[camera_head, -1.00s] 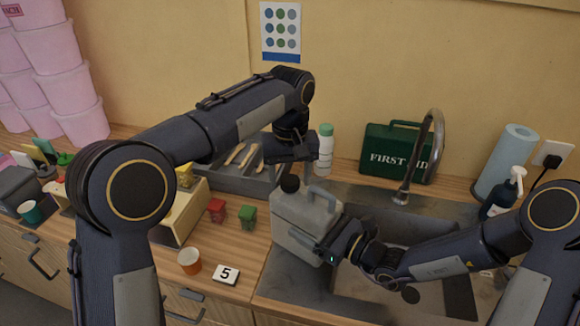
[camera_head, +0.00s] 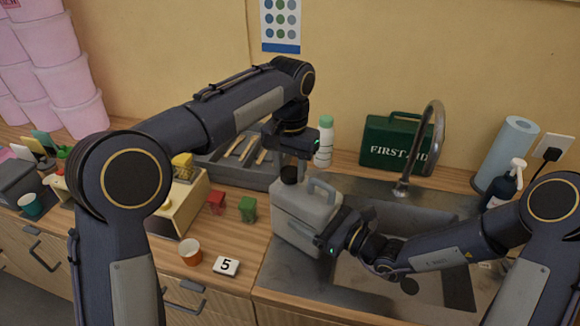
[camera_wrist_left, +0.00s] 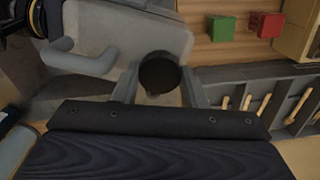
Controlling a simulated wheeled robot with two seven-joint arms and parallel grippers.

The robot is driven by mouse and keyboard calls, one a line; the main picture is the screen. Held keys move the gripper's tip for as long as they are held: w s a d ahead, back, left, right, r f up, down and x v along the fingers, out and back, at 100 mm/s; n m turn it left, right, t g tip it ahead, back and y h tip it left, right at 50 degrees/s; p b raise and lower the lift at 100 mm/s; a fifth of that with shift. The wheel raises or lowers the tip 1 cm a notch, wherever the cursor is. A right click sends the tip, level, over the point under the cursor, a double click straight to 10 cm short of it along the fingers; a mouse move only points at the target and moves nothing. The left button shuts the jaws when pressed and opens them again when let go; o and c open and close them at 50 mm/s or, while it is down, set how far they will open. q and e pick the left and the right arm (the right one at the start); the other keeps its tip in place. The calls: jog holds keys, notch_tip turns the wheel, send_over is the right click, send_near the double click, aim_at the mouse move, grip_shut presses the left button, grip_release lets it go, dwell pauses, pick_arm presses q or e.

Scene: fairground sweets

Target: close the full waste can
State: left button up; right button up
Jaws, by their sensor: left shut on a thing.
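The waste can is a grey canister (camera_head: 304,222) with a moulded handle, upright at the left edge of the sink. It also shows in the left wrist view (camera_wrist_left: 130,30). A round black cap (camera_head: 289,174) is at its mouth; I cannot tell whether it is seated. My left gripper (camera_wrist_left: 160,88) is over the mouth, with its fingers on both sides of the black cap (camera_wrist_left: 160,72), shut on it. My right gripper (camera_head: 332,240) is at the can's lower right side, and its fingertips are too unclear to tell open from shut.
A white bottle with a green top (camera_head: 324,142) stands behind the left gripper. The sink basin (camera_head: 420,275) lies to the right.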

pick_arm(q)
jog(key=shift+m, duration=1)
jog(key=o, duration=1.1)
jog(key=shift+r, duration=2.3)
jog(key=shift+c, duration=0.4)
notch_tip(320, 180, up, 4)
jog(key=n, duration=0.4)
jog(key=shift+f, duration=0.25)
